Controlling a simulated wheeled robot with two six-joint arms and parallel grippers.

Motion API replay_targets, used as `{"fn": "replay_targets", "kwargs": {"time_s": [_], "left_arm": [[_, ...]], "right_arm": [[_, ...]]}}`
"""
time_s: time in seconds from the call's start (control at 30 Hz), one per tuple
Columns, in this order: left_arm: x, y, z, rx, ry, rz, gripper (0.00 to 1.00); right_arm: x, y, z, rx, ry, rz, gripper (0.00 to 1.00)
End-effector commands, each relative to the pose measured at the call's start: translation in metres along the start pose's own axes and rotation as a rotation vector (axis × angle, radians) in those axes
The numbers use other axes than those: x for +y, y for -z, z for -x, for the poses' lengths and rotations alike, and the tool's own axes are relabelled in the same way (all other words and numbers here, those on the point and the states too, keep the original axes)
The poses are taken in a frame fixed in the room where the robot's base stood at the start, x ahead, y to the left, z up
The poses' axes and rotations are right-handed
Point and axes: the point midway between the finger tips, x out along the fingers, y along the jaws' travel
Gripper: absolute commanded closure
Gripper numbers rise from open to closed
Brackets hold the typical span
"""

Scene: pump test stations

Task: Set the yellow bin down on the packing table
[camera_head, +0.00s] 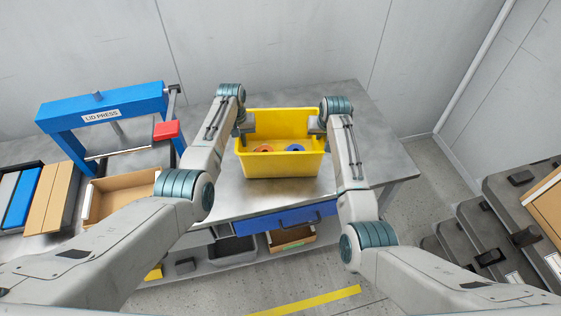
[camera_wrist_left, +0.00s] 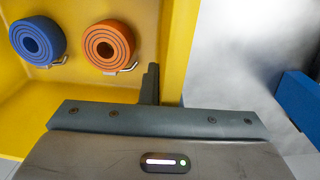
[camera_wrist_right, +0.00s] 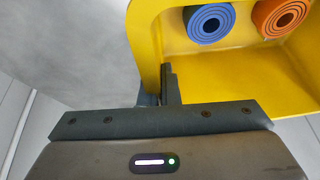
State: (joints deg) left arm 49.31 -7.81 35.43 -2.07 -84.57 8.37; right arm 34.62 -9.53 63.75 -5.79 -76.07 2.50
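The yellow bin (camera_head: 281,165) is upright over the middle of the packing table (camera_head: 381,125), between my two grippers. I cannot tell whether its base touches the tabletop. A blue ring-shaped coil and an orange one lie inside; both show in the left wrist view. My left gripper (camera_head: 243,128) is shut on the bin's left side wall, with one finger inside it (camera_wrist_left: 150,84). My right gripper (camera_head: 318,127) is shut on the right side wall, its fingers straddling the wall in the right wrist view (camera_wrist_right: 165,85). The outer fingers are mostly hidden.
A blue lid press (camera_head: 100,113) with a red block stands at the left, beside an open cardboard box (camera_head: 118,194). The tabletop right of the bin is clear. A blue drawer (camera_head: 290,219) is under the front edge. Dark stacked cases (camera_head: 500,220) stand at the right.

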Motion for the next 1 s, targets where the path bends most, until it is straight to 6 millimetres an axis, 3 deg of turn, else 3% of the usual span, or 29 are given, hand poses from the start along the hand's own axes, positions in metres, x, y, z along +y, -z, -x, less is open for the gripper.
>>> {"fn": "replay_targets", "kwargs": {"time_s": [0.03,0.17,0.57,0.73,1.0], "left_arm": [[0.000,0.001,-0.005,0.002,0.000,0.000,1.00],[0.000,0.000,-0.002,0.000,0.000,0.000,0.76],[0.000,0.001,0.005,0.002,0.000,0.000,0.76],[0.000,0.000,0.031,0.004,-0.001,0.000,0.76],[0.000,0.000,0.090,0.004,-0.001,0.000,0.76]], "right_arm": [[0.000,-0.001,-0.004,0.002,0.000,0.000,1.00],[0.000,-0.001,-0.002,0.000,0.000,0.000,0.76],[0.000,-0.001,-0.002,0.000,0.000,0.000,0.76],[0.000,-0.001,-0.002,0.000,0.000,0.000,0.76],[0.000,-0.001,-0.002,0.000,0.000,0.000,0.76]]}}
